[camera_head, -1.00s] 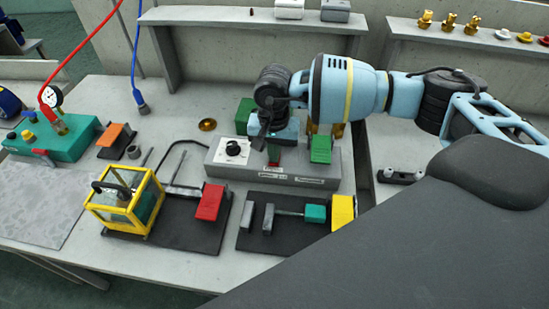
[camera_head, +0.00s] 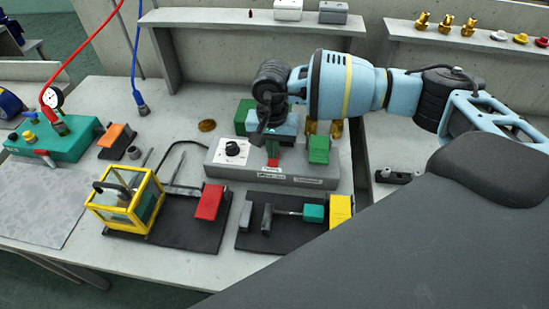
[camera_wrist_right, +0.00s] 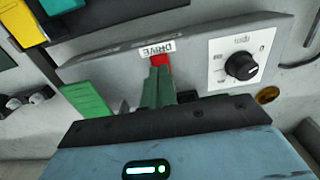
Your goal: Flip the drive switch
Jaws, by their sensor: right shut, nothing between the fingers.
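The drive switch is a small red piece on the grey control box (camera_head: 318,172), just above the white DRIVE label. It shows in the wrist view (camera_wrist_right: 160,60) and, partly covered by my gripper, in the head view (camera_head: 273,162). My right gripper (camera_wrist_right: 159,78) is shut and empty. Its two green fingers lie side by side, with their tips right at the red switch. Whether they touch it, and which way the switch is set, I cannot tell. My left gripper is in neither view.
A white dial plate with a black knob (camera_head: 233,150) is left of the switch. A green block (camera_head: 319,149) stands to its right. In front are a yellow-framed box (camera_head: 126,209) and a red block (camera_head: 209,202) on a dark plate.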

